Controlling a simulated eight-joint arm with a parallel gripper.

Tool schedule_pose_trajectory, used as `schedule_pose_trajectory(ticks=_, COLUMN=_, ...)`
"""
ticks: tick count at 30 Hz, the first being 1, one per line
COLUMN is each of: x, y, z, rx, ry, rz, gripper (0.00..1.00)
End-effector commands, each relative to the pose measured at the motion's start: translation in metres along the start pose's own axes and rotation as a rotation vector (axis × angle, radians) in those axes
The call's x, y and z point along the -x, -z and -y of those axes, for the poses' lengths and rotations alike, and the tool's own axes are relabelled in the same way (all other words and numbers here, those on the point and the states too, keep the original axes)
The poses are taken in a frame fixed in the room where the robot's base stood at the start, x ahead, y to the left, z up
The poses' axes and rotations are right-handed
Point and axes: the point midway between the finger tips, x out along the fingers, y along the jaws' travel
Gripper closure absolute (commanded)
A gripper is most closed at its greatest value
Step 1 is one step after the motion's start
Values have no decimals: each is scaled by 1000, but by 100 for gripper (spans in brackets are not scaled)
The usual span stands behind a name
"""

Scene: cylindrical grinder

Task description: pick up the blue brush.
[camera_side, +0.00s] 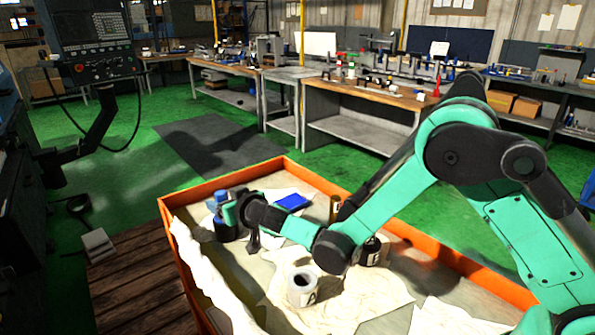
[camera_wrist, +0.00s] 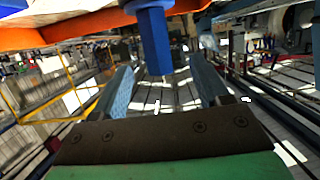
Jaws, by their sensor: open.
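In the wrist view, a plain blue bar (camera_wrist: 153,40) with flat sides, likely the blue brush's handle, reaches in from the top edge. Its end lies near the gap between the two spread fingers of my gripper (camera_wrist: 163,78), which is empty. I cannot tell how deep the bar sits between them. In the side view, my gripper (camera_side: 245,234) is low over the left part of the orange tray (camera_side: 172,212), close to blue objects (camera_side: 224,228). My wrist partly hides these, and no bristles show. A flat blue block (camera_side: 291,202) lies to the right.
A pale cup-like roll (camera_side: 302,290) and a dark jar (camera_side: 371,252) stand in the tray, with a brass cylinder (camera_side: 335,208) behind. Crumpled pale sheets cover the tray floor. A wooden pallet (camera_side: 140,280) lies left of the tray. Workbenches stand well behind.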

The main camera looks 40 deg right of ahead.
Motion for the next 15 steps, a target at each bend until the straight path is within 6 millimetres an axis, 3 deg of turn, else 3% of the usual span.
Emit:
schedule_pose_trajectory(ticks=9, x=-40, y=0, z=0, rx=-1, ry=-2, rz=1, gripper=32)
schedule_pose_trajectory(ticks=15, x=-52, y=0, z=-1, rx=-1, ry=-2, rz=1, gripper=32)
